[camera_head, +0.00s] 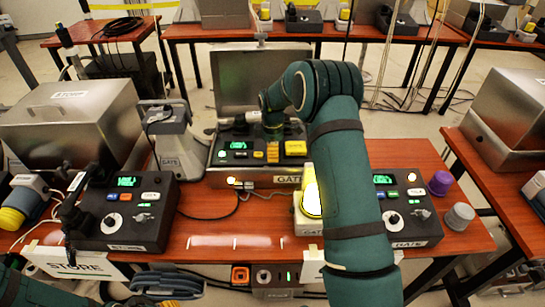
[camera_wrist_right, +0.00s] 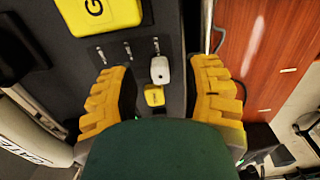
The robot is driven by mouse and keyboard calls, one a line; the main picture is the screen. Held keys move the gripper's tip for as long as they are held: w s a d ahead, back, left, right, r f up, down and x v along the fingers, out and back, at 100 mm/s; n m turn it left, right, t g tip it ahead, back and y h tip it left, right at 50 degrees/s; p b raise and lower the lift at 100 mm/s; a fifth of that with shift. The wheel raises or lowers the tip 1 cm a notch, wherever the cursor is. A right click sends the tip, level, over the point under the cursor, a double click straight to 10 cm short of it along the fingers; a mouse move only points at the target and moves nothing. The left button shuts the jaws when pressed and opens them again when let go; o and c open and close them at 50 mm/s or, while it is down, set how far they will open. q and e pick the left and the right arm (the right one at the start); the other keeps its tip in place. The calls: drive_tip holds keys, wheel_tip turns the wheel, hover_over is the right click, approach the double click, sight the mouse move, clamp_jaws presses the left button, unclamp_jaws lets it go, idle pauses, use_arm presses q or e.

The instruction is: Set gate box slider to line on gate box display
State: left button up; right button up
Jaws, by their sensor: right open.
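The gate box (camera_head: 250,180) is an open grey case on the red-brown table, with its lid (camera_head: 235,80) raised. Its small green-lit display (camera_head: 238,146) is at the left of its panel; the line on it is too small to read. My right gripper (camera_wrist_right: 162,78) is open over the dark panel, its yellow fingers apart. Between them in the wrist view are a white cap (camera_wrist_right: 159,70), perhaps the slider's, and a small yellow piece (camera_wrist_right: 154,96). No contact shows. In the head view my right arm hides part of the box. My left gripper is barely visible, if at all, at the bottom left.
A store console (camera_head: 125,210) stands at the left and another gate console (camera_head: 405,210) at the right. A bright yellow-white lamp (camera_head: 311,192) stands in front of the box. Purple (camera_head: 440,182) and grey (camera_head: 459,216) knobs stand at the right edge. The front middle table is clear.

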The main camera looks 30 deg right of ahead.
drive_tip(key=shift+f, duration=0.9)
clamp_jaws()
